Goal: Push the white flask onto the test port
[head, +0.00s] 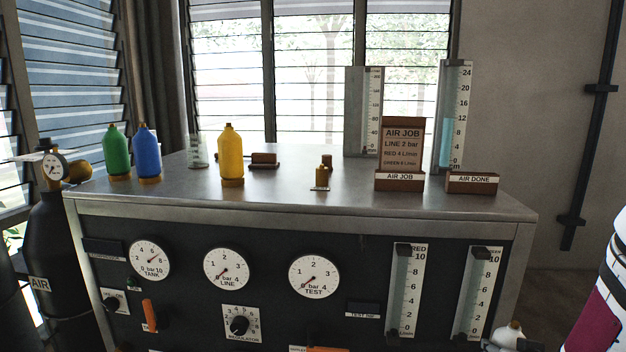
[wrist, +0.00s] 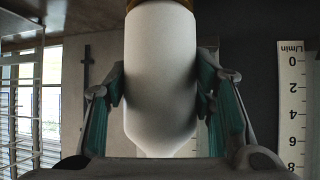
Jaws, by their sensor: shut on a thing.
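The white flask (wrist: 160,85) fills the middle of the wrist view, with a brass-coloured collar (wrist: 160,4) at the picture's top edge. My gripper (wrist: 161,82) is shut on it, one green-padded finger on each side. In the head view the flask's rounded white top (head: 508,334) shows at the bottom edge, in front of the bench at the right; the rest is cut off. A small brass fitting (head: 325,164) with a label stands on the bench top; I cannot tell whether it is the test port. The flask is well apart from it.
Green (head: 116,150), blue (head: 147,152) and yellow (head: 231,152) bottles stand on the bench top (head: 285,190). The AIR JOB card (head: 401,146) and AIR DONE block (head: 471,182) are at the right. Gauges and flow tubes (head: 403,290) line the front panel.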

